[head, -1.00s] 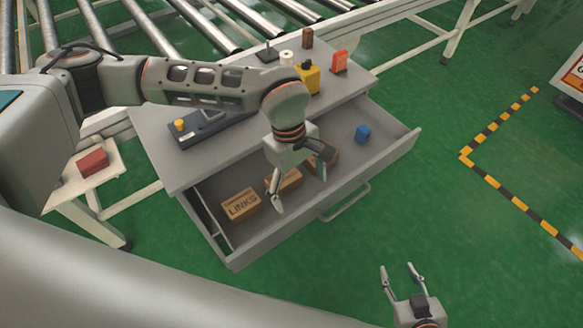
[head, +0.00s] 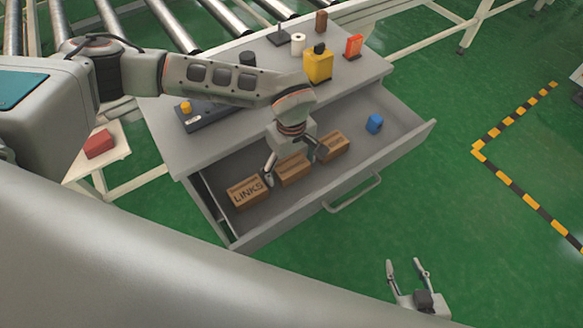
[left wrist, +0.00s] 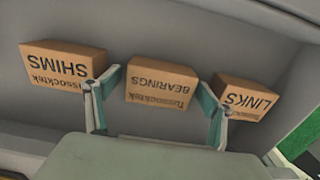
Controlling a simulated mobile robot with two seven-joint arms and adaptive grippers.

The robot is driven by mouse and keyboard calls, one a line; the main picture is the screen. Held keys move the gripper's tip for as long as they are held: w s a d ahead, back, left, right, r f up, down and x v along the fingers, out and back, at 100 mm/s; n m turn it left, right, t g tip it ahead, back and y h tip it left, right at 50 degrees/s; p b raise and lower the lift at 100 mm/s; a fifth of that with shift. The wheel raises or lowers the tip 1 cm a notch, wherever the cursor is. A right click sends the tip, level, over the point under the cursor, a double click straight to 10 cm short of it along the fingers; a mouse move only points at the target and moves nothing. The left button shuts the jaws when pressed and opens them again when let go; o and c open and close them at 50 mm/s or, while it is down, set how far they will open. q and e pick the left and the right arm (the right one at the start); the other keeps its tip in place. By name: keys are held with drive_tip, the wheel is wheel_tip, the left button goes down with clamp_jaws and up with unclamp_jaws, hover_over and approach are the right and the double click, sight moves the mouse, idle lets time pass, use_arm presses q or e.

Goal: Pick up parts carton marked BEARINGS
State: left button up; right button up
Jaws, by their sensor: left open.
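The BEARINGS carton (head: 292,169) is a brown box, the middle one of three in the open drawer (head: 265,225); its label shows in the left wrist view (left wrist: 160,88). My left gripper (head: 294,164) is open, its fingers on either side of this carton; in the left wrist view its two fingertips (left wrist: 160,80) flank the box with small gaps. I cannot tell whether they touch it. The LINKS carton (head: 247,191) lies to the left in the head view, the SHIMS carton (head: 333,147) to the right. My right gripper (head: 404,263) is open and empty over the green floor.
A blue object (head: 375,123) lies at the drawer's right end. The drawer handle (head: 355,195) projects from its front. The grey cabinet top (head: 225,145) holds a yellow container (head: 318,65), an orange item (head: 354,46) and a dark control box (head: 200,116). A roller conveyor stands behind.

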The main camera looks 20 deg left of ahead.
use_arm(q)
drive_tip(key=c, duration=1.4)
drive_tip(key=shift+r, duration=0.15)
